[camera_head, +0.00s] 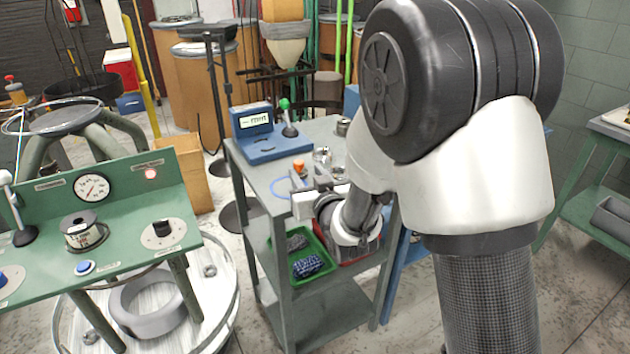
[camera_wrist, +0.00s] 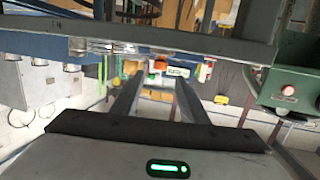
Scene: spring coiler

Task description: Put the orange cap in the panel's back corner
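The small orange cap (camera_head: 299,165) stands on the top of the green cart, near its left edge. My gripper (camera_head: 304,189) is just in front of it, low over the cart top. In the wrist view, which looks upside down, my gripper (camera_wrist: 159,80) is open, with its two fingers apart and nothing clearly held. An orange thing (camera_wrist: 160,65), apparently the cap, shows between the fingertips; I cannot tell how far ahead it is. The green panel (camera_head: 125,257) stands at the left, with a gauge, a red lamp, a knob and buttons.
The cart top (camera_head: 262,183) also holds a blue display device (camera_head: 262,138) with a green-tipped lever and small clear items (camera_head: 322,157). A green tray (camera_head: 318,266) is on the cart's lower shelf. A floor gap separates panel and cart.

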